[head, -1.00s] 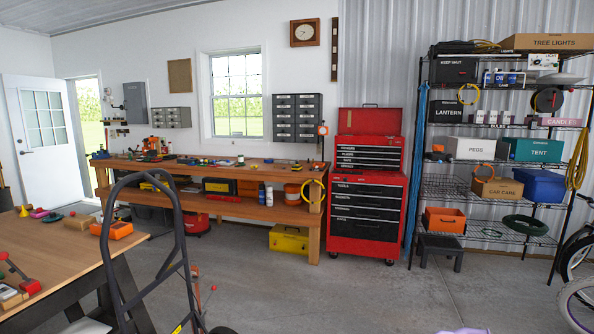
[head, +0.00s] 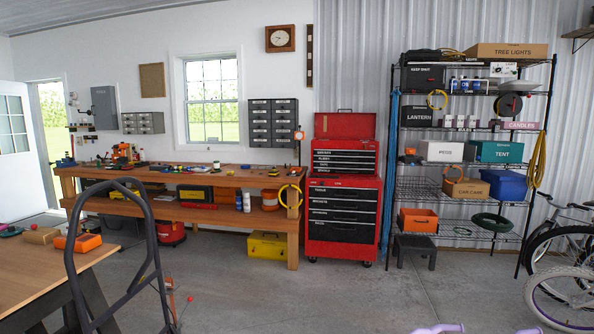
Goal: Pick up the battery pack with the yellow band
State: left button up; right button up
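I cannot make out a battery pack with a yellow band in the head view. Small tools and parts lie on the wooden workbench (head: 225,176) under the window, too small to tell apart. A yellow-and-dark case (head: 125,189) and a black-and-yellow box (head: 195,193) sit on its lower shelf. An orange block (head: 78,243) and a tan block (head: 41,236) lie on the near table (head: 50,275) at left. Neither of my grippers can be identified in view.
A hand truck frame (head: 152,255) stands at the front left. Behind are a red tool chest (head: 343,216), a yellow toolbox (head: 268,245), a stool (head: 415,245) and a loaded wire shelf (head: 410,187). Bicycles (head: 565,295) stand at right. The middle floor (head: 300,300) is clear.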

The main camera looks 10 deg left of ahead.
aim_at(273, 173)
jog(key=i+j+u, duration=0.15)
jog(key=i+u, duration=0.15)
jog(key=i, duration=0.2)
jog(key=i+u, duration=0.3)
jog(key=i, duration=2)
jog(key=i+z, duration=0.1)
jog(key=i, duration=1.65)
jog(key=j, duration=0.1)
